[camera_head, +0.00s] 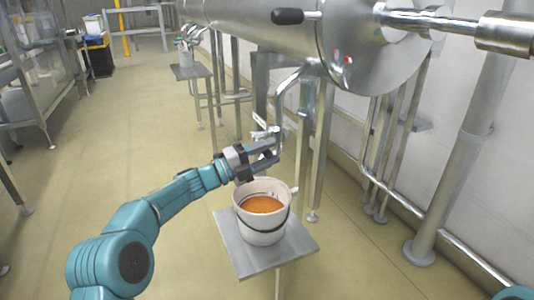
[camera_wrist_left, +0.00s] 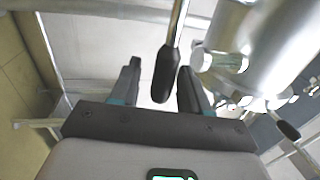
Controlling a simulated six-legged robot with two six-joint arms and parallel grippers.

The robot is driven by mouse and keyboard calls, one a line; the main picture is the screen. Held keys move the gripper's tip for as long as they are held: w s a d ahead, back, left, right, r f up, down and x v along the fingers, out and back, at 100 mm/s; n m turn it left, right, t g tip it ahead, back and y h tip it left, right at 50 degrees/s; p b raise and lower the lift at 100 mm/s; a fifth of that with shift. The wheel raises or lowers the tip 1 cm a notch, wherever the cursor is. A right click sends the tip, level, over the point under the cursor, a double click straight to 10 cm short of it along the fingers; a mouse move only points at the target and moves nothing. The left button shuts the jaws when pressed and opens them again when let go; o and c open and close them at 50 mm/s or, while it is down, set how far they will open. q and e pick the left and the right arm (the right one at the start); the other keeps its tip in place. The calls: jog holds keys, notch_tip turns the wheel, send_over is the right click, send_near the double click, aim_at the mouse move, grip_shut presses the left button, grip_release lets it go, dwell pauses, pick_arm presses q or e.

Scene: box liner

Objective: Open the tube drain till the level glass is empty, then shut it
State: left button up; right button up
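The tube drain (camera_head: 281,103) is a bent metal pipe coming down from the large steel vessel (camera_head: 260,25), with a valve at its lower end. A white bucket (camera_head: 262,232) holding orange liquid stands below it. My left gripper (camera_head: 274,153) is at the valve, just above the bucket. In the left wrist view a black lever handle (camera_wrist_left: 166,75) on a metal rod lies between the fingers (camera_wrist_left: 158,88). The fingers are apart, with gaps on both sides; the handle is nearer the right finger. I cannot make out the level glass. My right gripper is out of view.
The bucket stands on a small grey metal stand (camera_head: 240,258). Metal legs and wall pipes (camera_head: 425,228) crowd the right side. Another black-handled lever (camera_head: 288,16) sticks out on the vessel. The floor (camera_head: 130,130) at left is open.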

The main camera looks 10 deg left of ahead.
pick_arm(q)
jog(key=p+v, duration=0.2)
jog(key=v, duration=1.4)
jog(key=shift+s+a+p, duration=0.15)
jog(key=shift+s+p, duration=0.05)
jog(key=shift+p, duration=0.15)
